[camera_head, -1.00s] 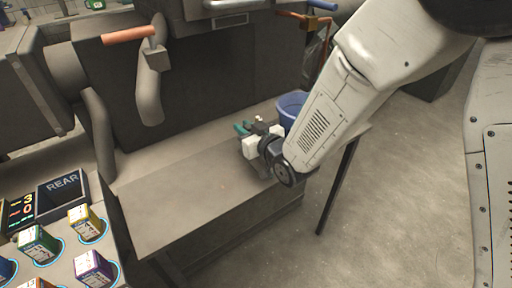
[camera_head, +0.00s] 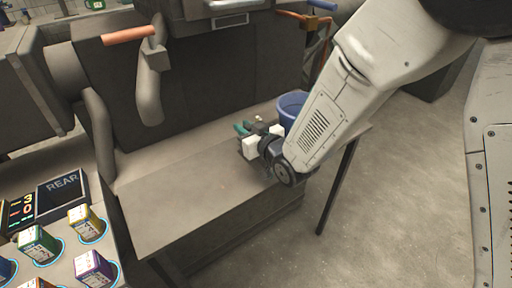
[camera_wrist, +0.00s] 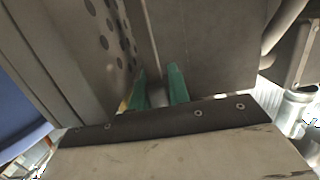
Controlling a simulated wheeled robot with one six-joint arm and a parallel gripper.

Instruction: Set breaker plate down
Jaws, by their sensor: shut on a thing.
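My gripper (camera_head: 247,127) is low over the grey bench, towards its back right end, at the end of my white arm. In the wrist view its two green fingers (camera_wrist: 157,88) stand close together, shut on a small greyish piece between them. This piece is probably the breaker plate, but only a little of it shows and its shape is unclear. In the head view the gripper body and arm hide most of it. I cannot tell whether it touches the bench top (camera_head: 190,190).
A blue bucket (camera_head: 291,106) stands just right of my gripper. A dark machine panel (camera_head: 205,80) rises behind the bench. A perforated grey surface (camera_wrist: 107,28) shows in the wrist view. The bench's front left is clear. Coloured boxes (camera_head: 82,222) stand at the lower left.

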